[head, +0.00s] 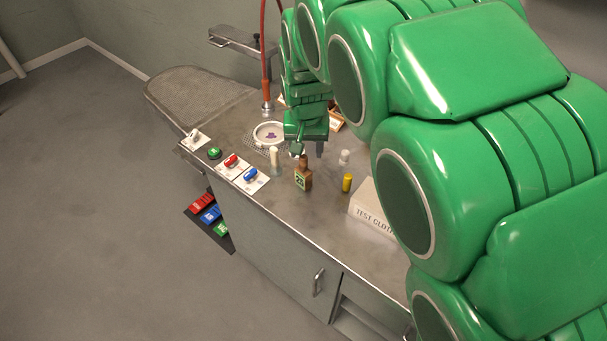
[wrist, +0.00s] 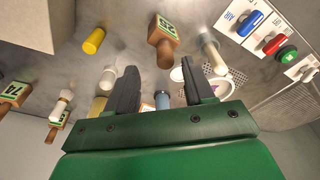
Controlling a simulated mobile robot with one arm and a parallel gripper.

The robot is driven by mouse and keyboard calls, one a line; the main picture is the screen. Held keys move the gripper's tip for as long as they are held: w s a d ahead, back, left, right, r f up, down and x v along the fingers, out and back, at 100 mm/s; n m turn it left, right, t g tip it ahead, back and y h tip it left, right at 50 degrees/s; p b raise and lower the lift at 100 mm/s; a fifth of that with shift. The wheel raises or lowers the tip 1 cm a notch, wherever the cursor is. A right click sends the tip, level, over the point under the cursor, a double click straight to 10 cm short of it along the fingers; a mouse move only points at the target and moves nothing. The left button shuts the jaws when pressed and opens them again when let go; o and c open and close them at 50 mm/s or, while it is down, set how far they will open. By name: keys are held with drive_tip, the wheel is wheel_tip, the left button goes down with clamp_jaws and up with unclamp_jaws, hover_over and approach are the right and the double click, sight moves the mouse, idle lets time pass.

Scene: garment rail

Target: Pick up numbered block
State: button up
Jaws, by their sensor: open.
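A brown wooden numbered block (head: 303,180) with a narrow neck and a green-and-white label, apparently reading 25, stands on the metal worktop (head: 330,215). It also shows in the wrist view (wrist: 162,50), beyond my fingertips and apart from them. My gripper (head: 309,151) is open, with its fingers pointing down behind the block in the head view. In the wrist view the two dark fingers of my gripper (wrist: 160,72) stand apart with nothing gripped between them. Another numbered block, labelled 74 (wrist: 14,92), is at the left edge of the wrist view. A further labelled block (wrist: 56,126) is beside it, its number unclear.
A yellow cylinder (head: 347,183), a white peg (head: 344,157) and a pale cylinder (head: 274,158) stand near the block. A TEST CLOTH box (head: 372,208) is to the right. Red (head: 231,161) and blue (head: 250,174) switches line the front edge. A white dish (head: 268,141) lies behind.

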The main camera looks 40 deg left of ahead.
sight(303, 157)
drive_tip(key=shift+a+f, duration=0.2)
drive_tip(key=shift+f, duration=1.05)
drive_tip(key=shift+a+f, duration=0.2)
drive_tip(key=shift+f, duration=1)
clamp_jaws()
